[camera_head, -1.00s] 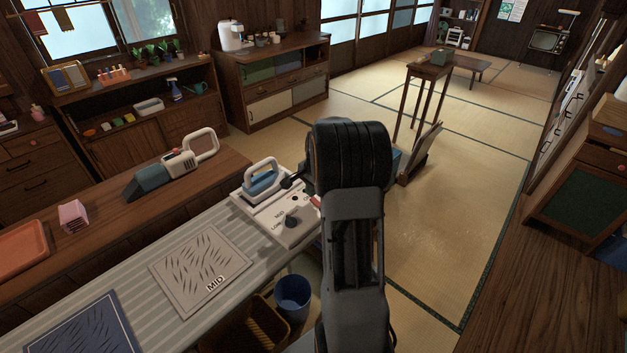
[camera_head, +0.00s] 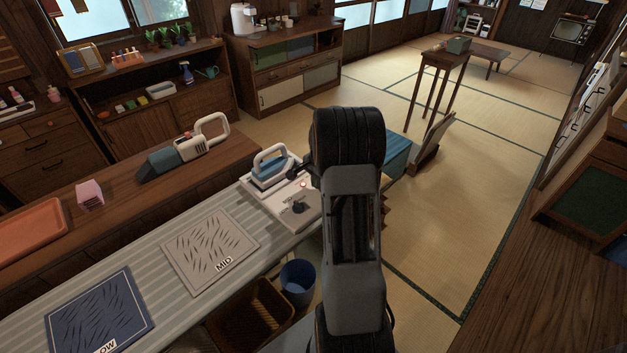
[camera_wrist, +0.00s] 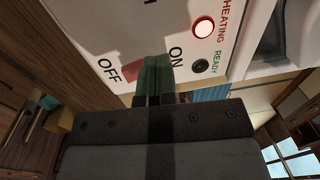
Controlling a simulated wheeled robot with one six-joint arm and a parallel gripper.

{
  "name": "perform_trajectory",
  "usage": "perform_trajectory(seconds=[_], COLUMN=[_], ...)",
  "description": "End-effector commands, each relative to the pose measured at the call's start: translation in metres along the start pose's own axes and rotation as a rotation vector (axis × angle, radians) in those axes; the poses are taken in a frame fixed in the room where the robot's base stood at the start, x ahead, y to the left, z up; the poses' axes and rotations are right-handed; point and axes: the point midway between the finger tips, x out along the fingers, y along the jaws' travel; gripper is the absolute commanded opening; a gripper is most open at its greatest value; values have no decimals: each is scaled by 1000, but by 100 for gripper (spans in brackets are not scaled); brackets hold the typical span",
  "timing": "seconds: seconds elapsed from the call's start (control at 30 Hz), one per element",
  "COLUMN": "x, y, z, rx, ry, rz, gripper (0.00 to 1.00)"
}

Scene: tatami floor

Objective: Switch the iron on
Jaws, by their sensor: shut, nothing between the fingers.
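The iron (camera_head: 271,164), blue and white, rests on a pale station (camera_head: 265,205) at the end of the ironing board. In the wrist view, the station's white panel (camera_wrist: 105,38) shows a red switch (camera_wrist: 133,72) between the words OFF and ON. My gripper (camera_wrist: 156,66) is shut and empty, its tips at the ON side of the switch, covering part of it. I cannot tell whether they touch. The HEATING lamp (camera_wrist: 204,27) glows; the READY lamp (camera_wrist: 199,66) is dark. In the head view my arm hides the switch.
A MID cloth (camera_head: 210,248) and a blue cloth (camera_head: 98,312) lie on the board. A handheld vacuum (camera_head: 185,148) lies on the wooden counter behind. A blue bin (camera_head: 298,280) stands below. Open tatami lies to the right.

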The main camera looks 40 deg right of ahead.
Motion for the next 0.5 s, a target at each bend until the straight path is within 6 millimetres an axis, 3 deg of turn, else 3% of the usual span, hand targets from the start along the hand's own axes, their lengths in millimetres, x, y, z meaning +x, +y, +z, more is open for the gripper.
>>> perform_trajectory(seconds=[0.5], x=[-5], y=[12], z=[0], rx=[1], ry=[0], rz=[1], gripper=[0])
